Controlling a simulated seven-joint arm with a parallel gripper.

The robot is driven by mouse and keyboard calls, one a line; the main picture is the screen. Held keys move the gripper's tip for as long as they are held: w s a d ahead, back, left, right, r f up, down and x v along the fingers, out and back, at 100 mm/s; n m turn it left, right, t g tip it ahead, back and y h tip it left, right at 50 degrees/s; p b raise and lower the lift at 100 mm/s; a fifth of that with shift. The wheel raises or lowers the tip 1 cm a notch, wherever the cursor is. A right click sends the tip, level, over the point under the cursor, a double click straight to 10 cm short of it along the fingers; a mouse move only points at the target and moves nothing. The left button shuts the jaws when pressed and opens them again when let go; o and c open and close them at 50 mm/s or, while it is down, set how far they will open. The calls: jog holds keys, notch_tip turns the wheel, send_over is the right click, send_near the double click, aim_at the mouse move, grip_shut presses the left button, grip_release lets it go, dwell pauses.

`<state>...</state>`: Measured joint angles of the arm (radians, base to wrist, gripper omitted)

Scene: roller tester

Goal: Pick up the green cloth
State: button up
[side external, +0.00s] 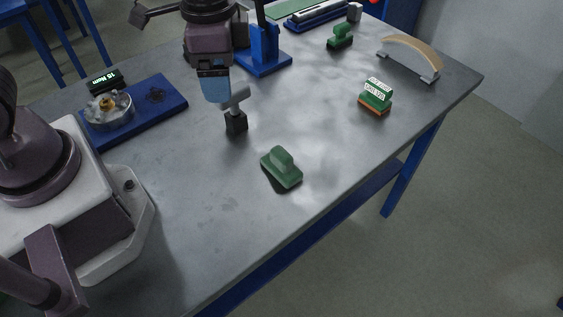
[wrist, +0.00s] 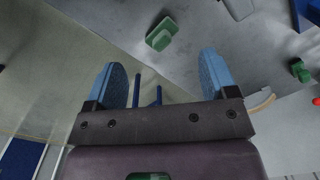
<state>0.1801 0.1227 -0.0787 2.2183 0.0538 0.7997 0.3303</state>
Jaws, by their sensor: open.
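No loose green fabric can be made out; the nearest green item is a green block with a raised grip (side external: 282,167), lying on the grey table near its front edge. It also shows in the wrist view (wrist: 162,33), beyond the fingertips and roughly in line with the gap. My gripper (side external: 214,88) has light blue fingers and is above the table, behind and left of the green block in the side view. In the wrist view my gripper (wrist: 161,70) is open with nothing between its fingers.
A grey and black fixture (side external: 236,122) stands close beside my gripper. Further right are a green block with white labels (side external: 376,88), another green block (side external: 340,37) and a curved wooden piece (side external: 412,50). A blue plate (side external: 160,105) lies left. The table around the nearest green block is clear.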

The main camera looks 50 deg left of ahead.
aim_at(282, 163)
jog(key=w+d+f+m, duration=0.2)
jog(key=f+m, duration=0.1)
jog(key=w+d+f+m, duration=0.2)
jog(key=f+m, duration=0.1)
jog(key=w+d+f+m, duration=0.2)
jog(key=f+m, duration=0.1)
jog(key=m, duration=0.1)
jog(key=shift+w+d+f, duration=0.1)
jog(key=shift+w+f, duration=0.05)
jog(key=shift+w, duration=0.15)
jog(key=shift+m, duration=0.3)
notch_tip(282, 163, down, 7)
jog(key=shift+r, duration=0.2)
jog(key=shift+w+f, duration=0.2)
jog(key=shift+f, duration=2.95)
jog(key=c, duration=1)
